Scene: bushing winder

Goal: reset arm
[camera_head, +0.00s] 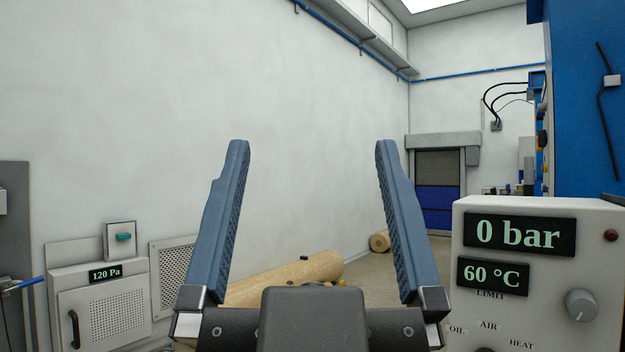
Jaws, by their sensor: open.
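My gripper (308,148) stands in the lower middle of the head camera view, its two blue ridged fingers pointing up and spread wide apart. The dark gripper body fills the bottom centre of the view. The rest of my arm is not visible.
A control panel (590,250) at right reads 0 bar and 60 °C. A white cabinet (68,285) at left reads 120 Pa. Brown rolls (325,264) lie on the floor behind my gripper. A blue-and-grey door (437,195) and blue machine (585,130) stand beyond.

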